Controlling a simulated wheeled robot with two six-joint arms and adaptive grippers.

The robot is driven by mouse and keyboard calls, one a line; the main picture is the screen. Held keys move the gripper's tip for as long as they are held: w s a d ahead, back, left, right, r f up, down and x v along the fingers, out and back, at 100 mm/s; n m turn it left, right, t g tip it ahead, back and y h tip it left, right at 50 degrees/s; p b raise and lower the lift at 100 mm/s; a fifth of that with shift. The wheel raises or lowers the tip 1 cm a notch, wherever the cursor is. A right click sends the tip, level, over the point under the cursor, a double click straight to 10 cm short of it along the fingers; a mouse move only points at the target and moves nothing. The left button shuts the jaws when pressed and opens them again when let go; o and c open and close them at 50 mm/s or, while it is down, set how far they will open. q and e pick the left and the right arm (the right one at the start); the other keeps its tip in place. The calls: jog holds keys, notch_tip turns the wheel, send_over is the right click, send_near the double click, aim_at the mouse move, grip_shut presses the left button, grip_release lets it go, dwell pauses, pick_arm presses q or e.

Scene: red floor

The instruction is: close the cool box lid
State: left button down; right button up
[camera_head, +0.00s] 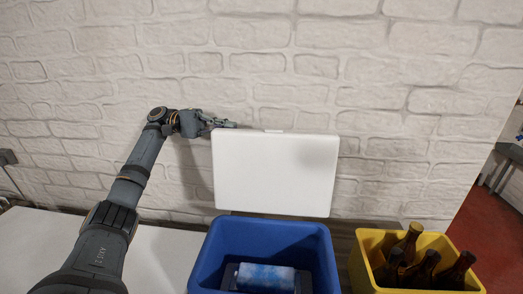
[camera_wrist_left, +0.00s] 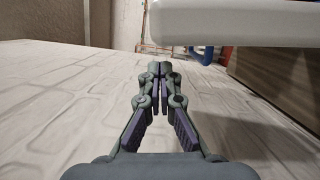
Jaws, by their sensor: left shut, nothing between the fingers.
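The cool box (camera_head: 213,254) is a blue open-topped box at the bottom middle of the head view. Its white lid (camera_head: 275,175) stands open, upright at the back of the box. My left gripper (camera_head: 228,124) is at the lid's upper left corner, partly behind the lid's edge; I cannot tell whether it touches. In the left wrist view the gripper (camera_wrist_left: 159,72) is shut and empty, and the lid (camera_wrist_left: 240,22) crosses the upper right, beside the fingers. My right gripper is not in view.
A blue and white item (camera_head: 265,277) lies inside the cool box. A yellow crate (camera_head: 366,262) with several brown bottles (camera_head: 409,243) stands to its right. A white brick wall (camera_head: 270,60) is close behind. The white surface (camera_head: 165,245) left of the box is clear.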

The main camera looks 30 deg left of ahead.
aim_at(262, 140)
pick_arm(q)
jog(key=d, duration=0.3)
jog(key=w+d+f+p, duration=0.1)
jog(key=d, duration=0.2)
jog(key=w+d+f, duration=0.1)
jog(key=d, duration=0.1)
jog(key=shift+d+f, duration=0.1)
jog(key=shift+d, duration=0.3)
jog(key=shift+w+d+f+p, duration=0.1)
jog(key=shift+w+d+p, duration=0.1)
jog(key=shift+d+p, duration=0.15)
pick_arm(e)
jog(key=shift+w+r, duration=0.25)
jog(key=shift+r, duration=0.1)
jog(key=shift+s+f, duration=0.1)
